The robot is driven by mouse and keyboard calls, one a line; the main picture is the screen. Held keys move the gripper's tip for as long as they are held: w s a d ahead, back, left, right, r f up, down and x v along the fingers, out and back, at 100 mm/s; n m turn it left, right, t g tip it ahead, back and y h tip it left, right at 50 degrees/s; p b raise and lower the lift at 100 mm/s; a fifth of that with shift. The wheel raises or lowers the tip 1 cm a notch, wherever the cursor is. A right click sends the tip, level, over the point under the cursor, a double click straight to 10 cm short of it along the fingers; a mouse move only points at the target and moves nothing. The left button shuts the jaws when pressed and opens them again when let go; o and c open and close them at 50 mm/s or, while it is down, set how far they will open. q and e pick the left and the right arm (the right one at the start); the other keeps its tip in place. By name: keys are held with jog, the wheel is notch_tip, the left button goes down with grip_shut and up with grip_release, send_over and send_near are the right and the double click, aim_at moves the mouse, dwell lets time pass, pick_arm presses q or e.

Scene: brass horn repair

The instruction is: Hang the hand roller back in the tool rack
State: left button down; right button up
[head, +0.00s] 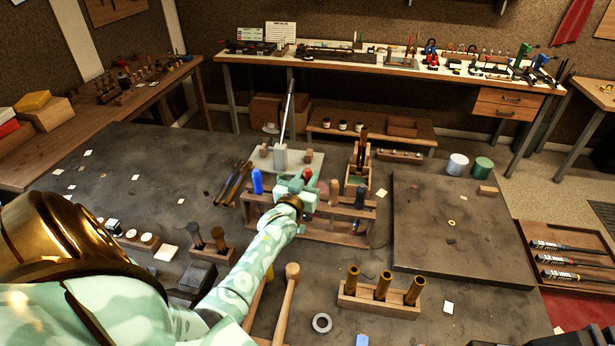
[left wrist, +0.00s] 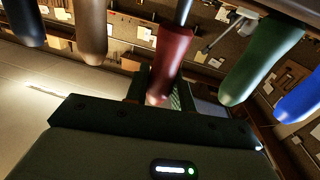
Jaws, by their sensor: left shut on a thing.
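The wooden tool rack (head: 345,240) stands near the middle of the dark bench. Its handles stand in a row: blue (head: 257,182), green, red, tan (head: 334,192) and dark blue (head: 360,198). My left gripper (head: 303,184) is over the rack, shut on a red handle, which I take as the hand roller (head: 308,175). In the left wrist view the red handle (left wrist: 172,55) is upright between the fingers, with a metal shank beyond it. The green handle (left wrist: 262,60) and brown handle (left wrist: 93,30) are on either side. The roller end and its seating are hidden.
A holder with brass rods (head: 382,290) and a mallet (head: 287,295) are in front of the rack. A pale plate with a tall rod (head: 288,120) stands behind. A mostly bare dark board (head: 470,220) lies to the right.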

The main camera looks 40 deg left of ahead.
pick_arm(q)
jog(key=shift+f+b, duration=1)
jog(key=shift+f, duration=0.4)
jog(key=c, duration=1.1)
grip_release()
jog(key=shift+s, duration=0.1)
jog(key=v, duration=1.6)
jog(key=shift+r+p, duration=0.15)
jog(key=shift+p, duration=0.25)
jog(key=shift+s, duration=0.15)
